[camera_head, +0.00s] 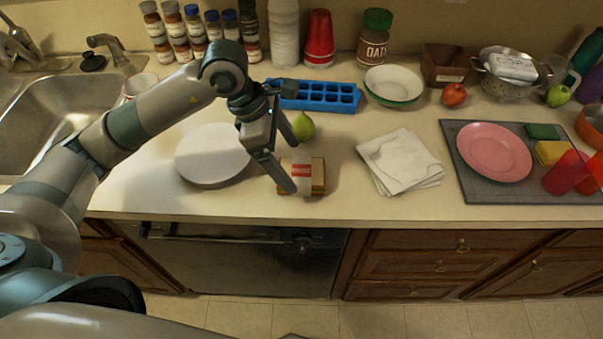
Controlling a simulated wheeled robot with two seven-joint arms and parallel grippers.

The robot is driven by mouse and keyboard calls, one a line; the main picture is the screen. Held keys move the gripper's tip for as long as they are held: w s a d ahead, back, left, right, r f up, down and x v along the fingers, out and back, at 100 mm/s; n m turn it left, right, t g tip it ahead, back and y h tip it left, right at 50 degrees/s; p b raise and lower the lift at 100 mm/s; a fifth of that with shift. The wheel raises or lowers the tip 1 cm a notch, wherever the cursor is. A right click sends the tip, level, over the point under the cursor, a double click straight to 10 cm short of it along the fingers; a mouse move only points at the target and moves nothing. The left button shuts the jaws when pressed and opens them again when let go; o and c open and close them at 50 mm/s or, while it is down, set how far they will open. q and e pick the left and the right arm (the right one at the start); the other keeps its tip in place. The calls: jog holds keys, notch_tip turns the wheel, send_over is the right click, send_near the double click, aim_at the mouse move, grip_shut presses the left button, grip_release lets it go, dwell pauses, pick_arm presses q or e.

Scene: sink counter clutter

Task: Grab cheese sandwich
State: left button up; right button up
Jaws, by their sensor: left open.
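The cheese sandwich appears to be the small wrapped block with a red and pale label (311,177), lying on the counter near its front edge. My left gripper (294,166) comes in from the left, open, with its fingers pointing down toward the front. One finger passes in front of the left part of the sandwich and hides some of it. The other finger is above and behind it, near a green pear. I cannot tell whether either finger touches the sandwich. My right gripper does not show.
A green pear (304,127) stands just behind the sandwich. A round white board (208,158) lies to the left, and folded white napkins (401,163) lie to the right. A blue ice tray (318,97) and a white bowl (393,84) are farther back. A pink plate (494,152) rests on a grey mat.

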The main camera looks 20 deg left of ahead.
aim_at(300, 170)
pick_arm(q)
jog(key=shift+d+f+p, duration=0.3)
jog(key=shift+d+p, duration=0.05)
jog(key=shift+p, duration=0.15)
jog(key=p+x, duration=0.1)
jog(key=x, duration=0.1)
jog(key=p+x, duration=0.1)
jog(key=shift+w+d+f, duration=0.15)
jog(key=shift+d+f, duration=0.1)
jog(key=shift+d, duration=0.15)
jog(key=shift+w+f, duration=0.1)
jog(key=shift+f, duration=0.2)
jog(key=shift+f+b, duration=0.15)
jog(key=shift+b, duration=0.25)
jog(key=shift+c, duration=0.3)
jog(key=c, duration=1.2)
jog(key=shift+o, duration=0.2)
